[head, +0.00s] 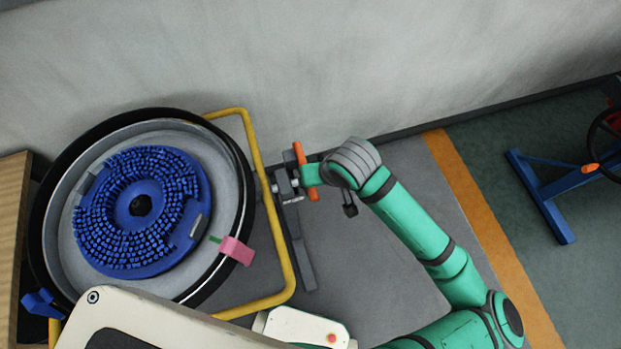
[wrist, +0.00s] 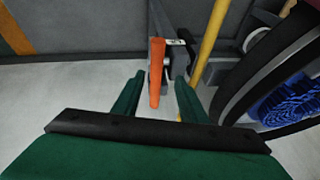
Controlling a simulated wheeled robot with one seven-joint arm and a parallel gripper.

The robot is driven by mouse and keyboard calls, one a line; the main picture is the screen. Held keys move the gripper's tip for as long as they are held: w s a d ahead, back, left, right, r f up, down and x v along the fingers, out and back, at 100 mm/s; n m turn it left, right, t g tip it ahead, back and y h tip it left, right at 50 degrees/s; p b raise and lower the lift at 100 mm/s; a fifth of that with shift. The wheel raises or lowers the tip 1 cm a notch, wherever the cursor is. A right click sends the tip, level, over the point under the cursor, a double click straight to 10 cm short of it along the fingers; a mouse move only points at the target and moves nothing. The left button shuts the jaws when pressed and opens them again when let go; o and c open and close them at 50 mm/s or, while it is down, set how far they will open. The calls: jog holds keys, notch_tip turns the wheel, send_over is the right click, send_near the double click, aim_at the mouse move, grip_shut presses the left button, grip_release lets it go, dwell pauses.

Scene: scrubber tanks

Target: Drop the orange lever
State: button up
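The orange lever (wrist: 156,72) stands nearly upright in the wrist view, mounted on a grey metal bracket. It also shows in the head view (head: 299,152), just left of my arm's end. My gripper (wrist: 159,82) is open, with one green finger on each side of the lever and a visible gap on both sides. In the head view my gripper (head: 309,174) reaches the lever from the right and covers its middle part. I cannot tell how deep the lever sits between the fingers.
A yellow tube frame (head: 287,262) and a round tank with a blue brush (head: 190,172) stand left of the lever. The grey wall (head: 420,70) is close behind. A blue stand (head: 545,205) is far right. Grey floor (head: 390,255) lies clear beside my arm.

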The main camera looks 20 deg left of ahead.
jog(key=v, duration=0.3)
jog(key=shift+s+r, duration=0.15)
jog(key=shift+r, duration=0.15)
jog(key=shift+d, duration=0.2)
